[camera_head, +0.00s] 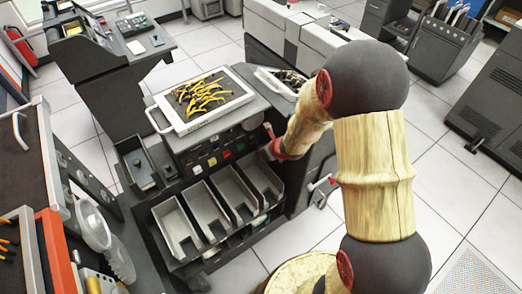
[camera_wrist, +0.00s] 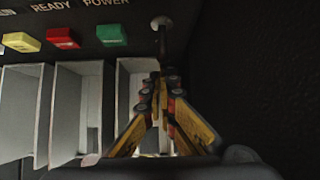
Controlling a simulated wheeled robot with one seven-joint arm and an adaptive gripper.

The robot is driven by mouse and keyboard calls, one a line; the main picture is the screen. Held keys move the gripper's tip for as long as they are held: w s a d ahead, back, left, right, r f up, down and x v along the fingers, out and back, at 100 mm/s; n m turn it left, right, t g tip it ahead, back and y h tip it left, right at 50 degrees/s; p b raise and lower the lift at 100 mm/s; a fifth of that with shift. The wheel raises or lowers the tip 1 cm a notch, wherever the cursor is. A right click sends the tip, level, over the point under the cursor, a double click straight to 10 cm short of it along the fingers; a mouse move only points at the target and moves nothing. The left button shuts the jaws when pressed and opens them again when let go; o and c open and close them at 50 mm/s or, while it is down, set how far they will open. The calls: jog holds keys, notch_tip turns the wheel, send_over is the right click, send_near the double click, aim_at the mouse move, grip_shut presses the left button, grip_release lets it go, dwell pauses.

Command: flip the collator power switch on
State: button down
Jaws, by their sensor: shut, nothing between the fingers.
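The collator (camera_head: 270,105) is a dark machine with a sloped control panel and grey card bins below. In the wrist view its panel carries a "POWER" label above a green button (camera_wrist: 111,35). A small metal toggle switch (camera_wrist: 160,24) sits right of the green button, its stem pointing down in the picture. My gripper (camera_wrist: 163,76) is shut and empty, its yellow and black fingers together just below the switch. Whether the fingertips touch the stem I cannot tell. In the head view my gripper (camera_head: 272,148) is at the panel's right end, and the switch is hidden.
A red button (camera_wrist: 62,38) and a yellow button (camera_wrist: 20,42) lie left of the green one. Grey card bins (camera_head: 178,228) open below the panel. A white tray (camera_head: 163,103) with yellow wires lies on top. Tiled floor is free at the right.

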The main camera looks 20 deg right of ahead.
aim_at(258, 145)
jog(key=shift+r+g+p, duration=0.5)
jog(key=shift+g+p, duration=0.1)
jog(key=shift+p, duration=0.8)
jog(key=shift+s+r+p, duration=0.1)
jog(key=shift+r+p, duration=0.05)
jog(key=shift+p, duration=0.25)
jog(key=shift+r+p, duration=0.35)
jog(key=shift+p, duration=0.1)
jog(key=shift+r+p, duration=0.45)
jog(key=shift+r, duration=0.35)
jog(key=shift+r+p, duration=0.65)
jog(key=shift+r, duration=0.15)
jog(key=shift+d+r, duration=0.15)
jog(key=shift+r, duration=0.3)
jog(key=v, duration=1)
jog(key=shift+s+r, duration=0.15)
jog(key=shift+s, duration=0.4)
